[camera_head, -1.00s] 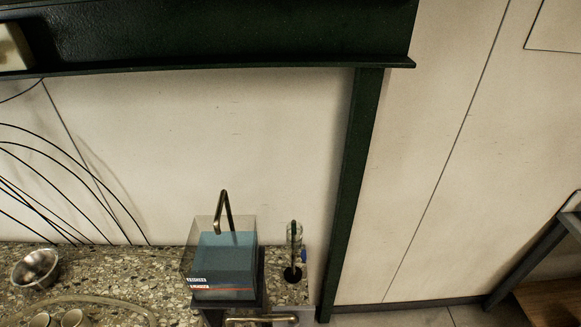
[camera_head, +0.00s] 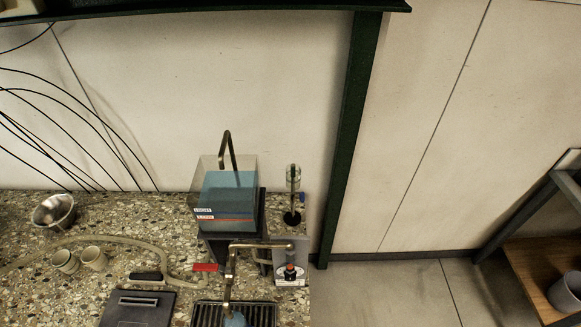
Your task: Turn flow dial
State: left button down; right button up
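A clear tank (camera_head: 228,190) with blue water stands on a dark stand at the back of the speckled counter. It bears two small labels, which seem to read HIGH and LOW, and a red line. Below it to the right, a small pale panel (camera_head: 291,279) carries a dark knob with a red-orange part (camera_head: 290,271), which looks like the flow dial; its setting is too small to read. A red lever (camera_head: 205,267) sits left of the metal pipe (camera_head: 231,262). Neither of my grippers is in view.
A metal bowl (camera_head: 53,212), two beige cups (camera_head: 93,258), a hose (camera_head: 135,243) and a dark flat box (camera_head: 138,308) are on the counter (camera_head: 125,210). A glass tube (camera_head: 293,181) stands beside the tank. A green post (camera_head: 349,140) rises behind; open floor (camera_head: 395,292) lies right.

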aim_at(288, 277)
jog(key=k, duration=0.45)
jog(key=i+j+z, duration=0.25)
jog(key=j+z, duration=0.25)
jog(key=j, duration=0.25)
jog(key=k, duration=1.3)
